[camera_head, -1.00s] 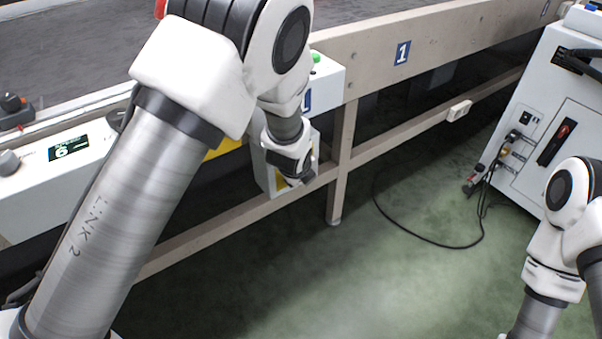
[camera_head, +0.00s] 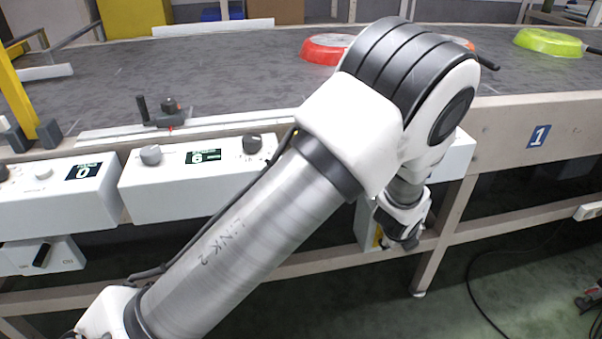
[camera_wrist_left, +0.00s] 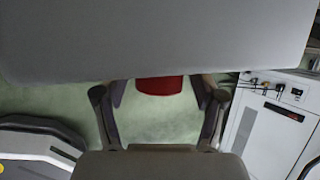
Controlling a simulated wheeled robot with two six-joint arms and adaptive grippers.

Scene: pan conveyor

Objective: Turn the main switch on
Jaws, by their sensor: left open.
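A pale box with a yellow patch (camera_head: 377,236) hangs under the conveyor's front rail in the head view. My left gripper (camera_head: 408,238) is in front of it and covers much of it, so I cannot make out a switch on it. In the left wrist view my left gripper (camera_wrist_left: 160,105) has its two fingers apart, with nothing held. A red rounded piece (camera_wrist_left: 160,86) shows between the fingers, partly hidden by a large grey surface above; I cannot tell whether it is the main switch or how far it is. My right gripper is in neither current view.
A white cabinet (camera_wrist_left: 262,128) with a dark handle and cables stands right in the wrist view. Control boxes with knobs (camera_head: 190,180) line the conveyor (camera_head: 240,75). A red pan (camera_head: 325,48) and a green pan (camera_head: 548,42) lie on the belt. A conveyor leg (camera_head: 440,240) is right of my left gripper.

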